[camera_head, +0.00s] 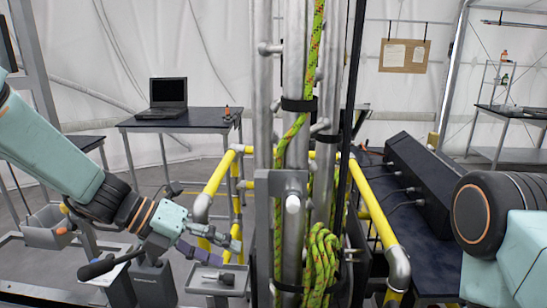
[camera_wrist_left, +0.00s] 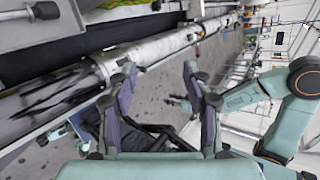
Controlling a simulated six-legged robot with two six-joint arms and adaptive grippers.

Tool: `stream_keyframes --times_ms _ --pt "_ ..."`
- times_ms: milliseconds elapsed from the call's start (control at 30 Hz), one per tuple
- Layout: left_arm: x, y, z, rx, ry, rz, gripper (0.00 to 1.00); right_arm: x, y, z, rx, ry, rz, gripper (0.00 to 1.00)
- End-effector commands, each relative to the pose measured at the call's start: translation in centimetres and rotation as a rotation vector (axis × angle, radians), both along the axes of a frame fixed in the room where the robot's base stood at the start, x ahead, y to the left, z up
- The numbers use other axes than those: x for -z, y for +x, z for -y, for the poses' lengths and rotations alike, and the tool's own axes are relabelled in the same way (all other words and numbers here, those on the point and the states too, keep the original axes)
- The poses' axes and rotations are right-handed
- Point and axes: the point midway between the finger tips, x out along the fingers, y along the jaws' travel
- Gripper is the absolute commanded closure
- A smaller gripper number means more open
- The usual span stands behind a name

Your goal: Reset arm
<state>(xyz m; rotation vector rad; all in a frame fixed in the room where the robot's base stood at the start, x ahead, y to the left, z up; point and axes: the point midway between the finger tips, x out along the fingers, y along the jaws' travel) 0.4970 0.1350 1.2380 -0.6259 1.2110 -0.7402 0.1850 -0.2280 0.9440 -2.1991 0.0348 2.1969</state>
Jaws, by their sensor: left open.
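My left arm comes in from the left in the head view. Its left gripper (camera_head: 232,243) is open and empty, left of the metal pole tower (camera_head: 263,130) and in front of the yellow railing (camera_head: 215,180). In the left wrist view the two purple-grey fingers of the left gripper (camera_wrist_left: 157,78) stand apart with nothing between them. My right arm shows only as a teal and black joint at the right edge of the head view. A teal arm reaches in from the right in the left wrist view; its far end is small and partly behind a left finger.
A green rope (camera_head: 321,262) hangs coiled on the tower. A laptop (camera_head: 168,97) stands on a dark table (camera_head: 190,122) at the back left. A grey tray (camera_head: 218,280) with a small tool is below the left gripper. A long black box (camera_head: 425,180) lies at the right.

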Motion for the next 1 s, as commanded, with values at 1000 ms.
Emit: stream_keyframes --times_ms 1000 --pt "29.4 -30.6 -9.9 2.596 0.433 1.210 0.50 0.0 0.0 0.0 0.000 0.000 0.000 0.60"
